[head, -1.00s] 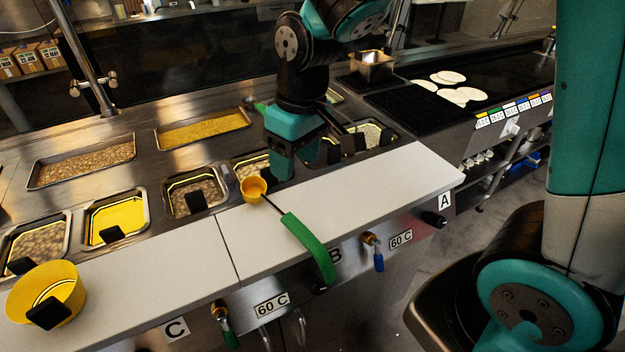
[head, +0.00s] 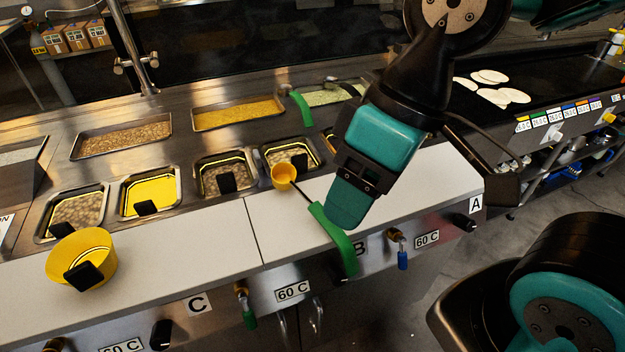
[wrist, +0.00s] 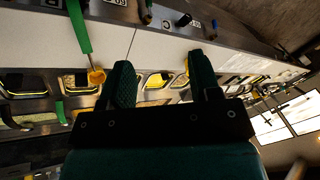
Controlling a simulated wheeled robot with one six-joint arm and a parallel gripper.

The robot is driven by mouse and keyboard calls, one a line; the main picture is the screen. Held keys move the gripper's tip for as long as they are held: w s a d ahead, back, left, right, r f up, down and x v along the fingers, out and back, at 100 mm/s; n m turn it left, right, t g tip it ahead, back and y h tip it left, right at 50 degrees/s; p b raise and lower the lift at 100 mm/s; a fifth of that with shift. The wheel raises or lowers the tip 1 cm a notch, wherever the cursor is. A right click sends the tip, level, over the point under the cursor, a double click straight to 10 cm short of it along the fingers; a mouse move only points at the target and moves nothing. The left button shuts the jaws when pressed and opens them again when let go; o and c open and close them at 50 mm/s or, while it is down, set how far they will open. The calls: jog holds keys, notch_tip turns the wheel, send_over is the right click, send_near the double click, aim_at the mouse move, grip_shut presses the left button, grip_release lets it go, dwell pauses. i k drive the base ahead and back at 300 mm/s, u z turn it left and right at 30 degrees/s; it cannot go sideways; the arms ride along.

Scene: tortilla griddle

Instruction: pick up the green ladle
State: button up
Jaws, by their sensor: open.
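The green ladle has a green handle (head: 335,240) and a small yellow cup (head: 284,177) on a thin dark rod. It lies across the white counter, its cup by the tray edge and its handle overhanging the front edge. My gripper (head: 348,200) is above the counter just right of the ladle, appearing close to the handle; the gap is hard to judge. In the wrist view my gripper (wrist: 162,68) is open with nothing between its fingers. There the green handle (wrist: 80,28) and yellow cup (wrist: 96,76) lie left of the left finger.
A yellow bowl (head: 108,258) stands on the counter (head: 200,245) at left. Food trays line the back, where another green handle (head: 300,108) shows. Knobs and valves stick out of the front panel. A dark griddle with tortillas (head: 490,76) is at right.

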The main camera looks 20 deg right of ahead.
aim_at(283, 174)
jog(key=u, duration=2.4)
jog(key=k, duration=0.95)
jog(key=z, duration=1.3)
jog(key=i, duration=0.5)
jog(key=u, duration=0.05)
